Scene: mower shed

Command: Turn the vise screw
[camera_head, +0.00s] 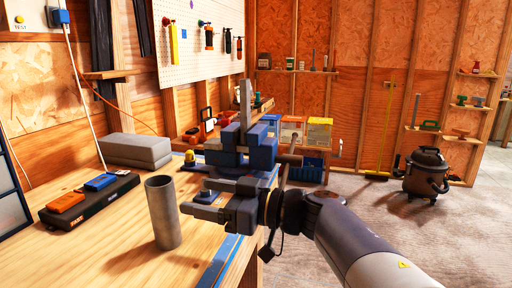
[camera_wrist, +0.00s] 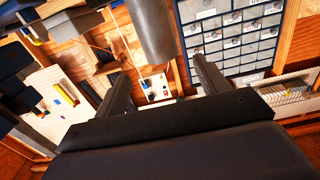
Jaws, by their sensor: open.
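A blue bench vise (camera_head: 262,150) stands at the right edge of the workbench, with an upright grey metal bar (camera_head: 245,105) at its jaws. A thin slanted rod (camera_head: 285,165), seemingly the vise screw's handle, shows on the vise's right side. My gripper (camera_head: 198,198) is open in front of the vise, its fingers pointing left toward a grey upright pipe (camera_head: 163,212). In the wrist view the gripper (camera_wrist: 163,66) is empty, with a grey cylinder (camera_wrist: 150,30), likely that pipe, beyond the fingertips. My wrist partly hides the vise's lower part.
A black tray with orange and blue items (camera_head: 88,200) and grey blocks (camera_head: 135,150) lie on the bench (camera_head: 110,255). Coloured bins (camera_head: 292,130) stand behind the vise. A shop vacuum (camera_head: 425,172) stands on the floor at right. Open floor lies right of the bench.

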